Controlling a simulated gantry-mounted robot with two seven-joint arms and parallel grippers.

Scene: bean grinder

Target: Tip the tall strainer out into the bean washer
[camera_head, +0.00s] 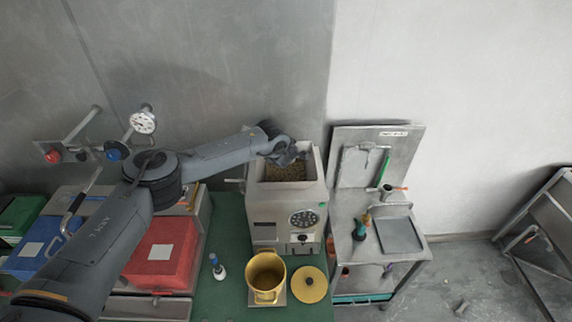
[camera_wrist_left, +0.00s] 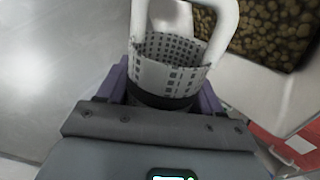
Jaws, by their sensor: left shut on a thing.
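My left gripper (camera_head: 286,152) reaches over the back of the open top of a white machine (camera_head: 283,207), which I take to be the bean washer. Brown beans (camera_head: 286,173) lie in its square hopper; they also show at the upper right of the left wrist view (camera_wrist_left: 270,30). In that wrist view my left gripper (camera_wrist_left: 160,98) is shut on the tall strainer (camera_wrist_left: 172,62), a pale perforated cylinder with a thick white handle loop. The strainer is beside the beans in that view. Its inner wall shows, but its bottom is hidden. My right gripper is not in view.
A yellow pot (camera_head: 266,278) and its round yellow lid (camera_head: 309,285) stand in front of the machine on the green table (camera_head: 225,235). A small bottle (camera_head: 217,268) stands left of the pot. A red box (camera_head: 160,253) is left; a metal sink stand (camera_head: 375,220) is right.

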